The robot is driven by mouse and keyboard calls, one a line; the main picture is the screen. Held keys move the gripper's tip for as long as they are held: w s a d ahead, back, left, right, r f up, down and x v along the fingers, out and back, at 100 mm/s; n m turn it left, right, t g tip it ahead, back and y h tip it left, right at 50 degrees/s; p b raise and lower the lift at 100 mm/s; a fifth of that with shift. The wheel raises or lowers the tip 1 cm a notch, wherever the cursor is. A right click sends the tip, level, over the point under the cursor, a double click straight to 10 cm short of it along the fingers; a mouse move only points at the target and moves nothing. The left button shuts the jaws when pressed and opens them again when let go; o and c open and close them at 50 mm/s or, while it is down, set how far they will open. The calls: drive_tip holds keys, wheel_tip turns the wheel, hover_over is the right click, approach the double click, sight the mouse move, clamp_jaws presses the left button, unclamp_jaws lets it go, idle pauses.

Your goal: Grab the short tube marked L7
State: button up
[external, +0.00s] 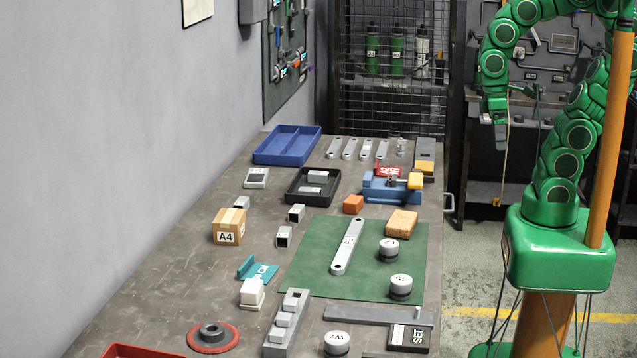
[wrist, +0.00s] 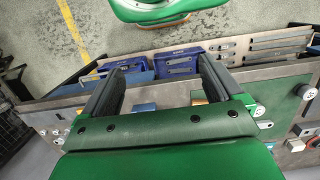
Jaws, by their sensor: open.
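Several short square grey tubes lie on the workbench in the external view: one at the back (external: 242,202), one right of it (external: 296,213) and one nearer the front (external: 284,236). Their markings are too small to read, so I cannot tell which is L7. My gripper (external: 500,135) hangs right of the bench, in the air and apart from all the tubes. In the wrist view my gripper (wrist: 160,68) is open, with nothing between its two dark fingers. I cannot pick out the tubes with certainty in the wrist view.
The bench (external: 190,255) also bears an A4 cardboard box (external: 227,238), a black tray (external: 294,199), a teal angle piece (external: 265,273), a blue vise (external: 388,191) and a green mat (external: 308,265) with a long bar and weights. A blue tray (external: 270,160) stands behind. The bench's left side is mostly clear.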

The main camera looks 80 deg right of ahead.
drive_tip(key=n+t, duration=0.1)
drive_tip(key=t, duration=0.5)
hover_over(285, 232)
drive_tip(key=s+d, duration=0.1)
drive_tip(key=s, duration=0.3)
wheel_tip(285, 232, down, 14)
drive_tip(key=shift+w+a+x, duration=0.15)
drive_tip(key=shift+x, duration=1.15)
drive_tip(key=shift+w+a+x, duration=0.15)
drive_tip(key=shift+a+x, duration=0.05)
drive_tip(key=shift+x, duration=1.05)
drive_tip(key=shift+w+a+x, duration=0.15)
drive_tip(key=shift+x, duration=1.15)
drive_tip(key=shift+r, duration=0.2)
drive_tip(key=c, duration=1.2)
